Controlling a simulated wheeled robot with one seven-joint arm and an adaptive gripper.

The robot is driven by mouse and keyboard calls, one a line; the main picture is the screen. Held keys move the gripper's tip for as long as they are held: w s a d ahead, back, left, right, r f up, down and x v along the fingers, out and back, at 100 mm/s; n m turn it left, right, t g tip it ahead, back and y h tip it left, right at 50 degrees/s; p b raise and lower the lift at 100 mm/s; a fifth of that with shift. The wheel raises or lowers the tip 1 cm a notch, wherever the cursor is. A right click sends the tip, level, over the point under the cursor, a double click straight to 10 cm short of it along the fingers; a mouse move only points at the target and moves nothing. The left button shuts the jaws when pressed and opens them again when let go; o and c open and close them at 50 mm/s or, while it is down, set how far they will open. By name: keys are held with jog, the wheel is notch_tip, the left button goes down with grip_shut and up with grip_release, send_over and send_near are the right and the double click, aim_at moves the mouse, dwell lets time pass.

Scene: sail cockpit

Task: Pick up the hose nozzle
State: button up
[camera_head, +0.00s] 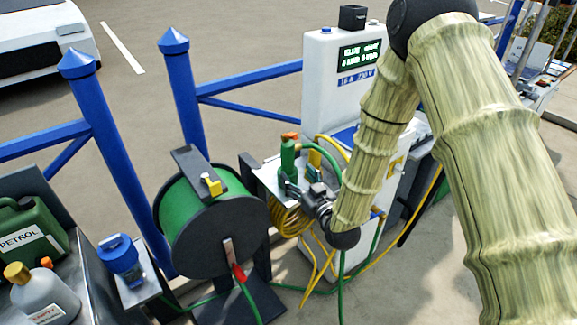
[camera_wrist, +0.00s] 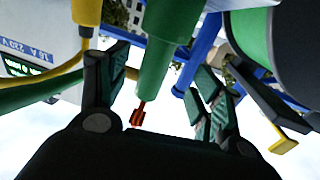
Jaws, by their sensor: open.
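The hose nozzle (camera_head: 288,158) is green with an orange tip and stands upright at a small shelf on the white pedestal. A green hose runs from near it. In the wrist view the green nozzle (camera_wrist: 158,50) with its orange tip lies between my two fingers. My gripper (camera_head: 294,184) is open beside the nozzle, low on its body. In the wrist view my gripper (camera_wrist: 152,75) has one finger on each side, with a visible gap to the nozzle. The nozzle's lower part is partly hidden by my gripper in the head view.
A yellow fitting (camera_head: 314,163) stands close to the right of the nozzle, with a coiled yellow hose (camera_head: 290,217) below. A black reel (camera_head: 205,220) with green hose is at left. The white pedestal (camera_head: 325,95) rises behind. Blue railings (camera_head: 180,95) stand farther back.

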aim_at(291, 166)
jog(key=shift+p+x, duration=1.05)
jog(key=shift+x, duration=2.95)
jog(key=shift+w+d, duration=0.1)
jog(key=shift+d, duration=0.05)
jog(key=c, duration=1.4)
grip_shut()
jog(key=shift+r, duration=0.1)
